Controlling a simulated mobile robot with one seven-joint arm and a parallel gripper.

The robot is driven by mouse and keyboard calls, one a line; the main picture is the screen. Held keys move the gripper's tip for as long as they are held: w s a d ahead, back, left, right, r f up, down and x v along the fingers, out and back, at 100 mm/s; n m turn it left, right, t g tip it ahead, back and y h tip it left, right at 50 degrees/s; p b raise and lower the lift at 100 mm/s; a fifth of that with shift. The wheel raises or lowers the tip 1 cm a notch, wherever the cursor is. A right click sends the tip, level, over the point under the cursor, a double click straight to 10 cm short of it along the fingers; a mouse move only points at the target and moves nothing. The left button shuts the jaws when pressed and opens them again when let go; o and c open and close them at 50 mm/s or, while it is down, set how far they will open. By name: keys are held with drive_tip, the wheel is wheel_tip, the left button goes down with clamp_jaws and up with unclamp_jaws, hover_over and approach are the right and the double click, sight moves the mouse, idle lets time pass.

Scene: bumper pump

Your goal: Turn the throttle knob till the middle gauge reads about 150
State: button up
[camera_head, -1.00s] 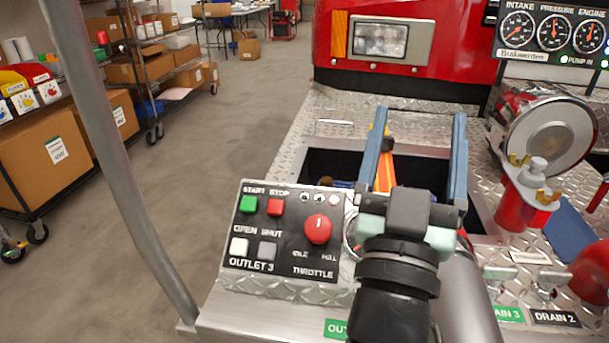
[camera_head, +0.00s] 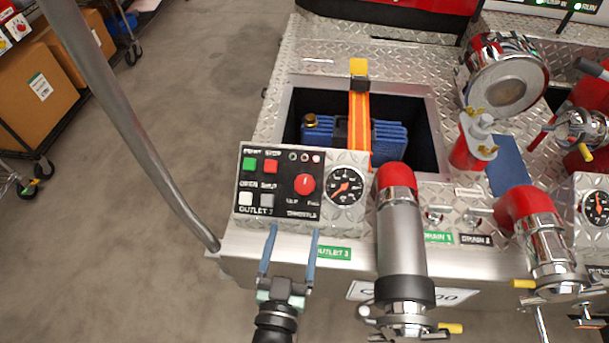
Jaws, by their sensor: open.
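The red throttle knob (camera_head: 305,184) sits on the right of a black control panel (camera_head: 284,205) on the metal deck. Its pointer direction is too small to tell. My gripper (camera_head: 291,232) is open and empty, below the panel's lower edge and apart from the knob, with its two blue fingers pointing up the picture. The middle gauge of the row marked intake, pressure and engine is out of the current frame. A separate round gauge (camera_head: 345,186) stands right of the panel; its reading is too small to tell.
Green and red buttons (camera_head: 271,166) and white and grey buttons (camera_head: 245,198) lie left of the knob. A large outlet pipe (camera_head: 400,235) rises right of my gripper. An open well with a blue container (camera_head: 391,143) lies behind the panel. A grey rail (camera_head: 125,125) runs at the left.

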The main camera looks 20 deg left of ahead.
sight(303, 185)
drive_tip(key=p+x, duration=0.1)
drive_tip(key=x, duration=1.1)
drive_tip(key=shift+w+p, duration=0.25)
drive_tip(key=shift+p, duration=0.1)
clamp_jaws()
drive_tip(key=shift+a+r+m+h+p, duration=0.15)
drive_tip(key=shift+r+m+h+p, duration=0.2)
drive_tip(key=shift+p, duration=0.85)
drive_tip(key=shift+f+m+h+p, duration=0.3)
drive_tip(key=shift+m+h+p, duration=0.25)
drive_tip(key=shift+m+p, duration=0.15)
drive_tip(key=shift+h, duration=0.3)
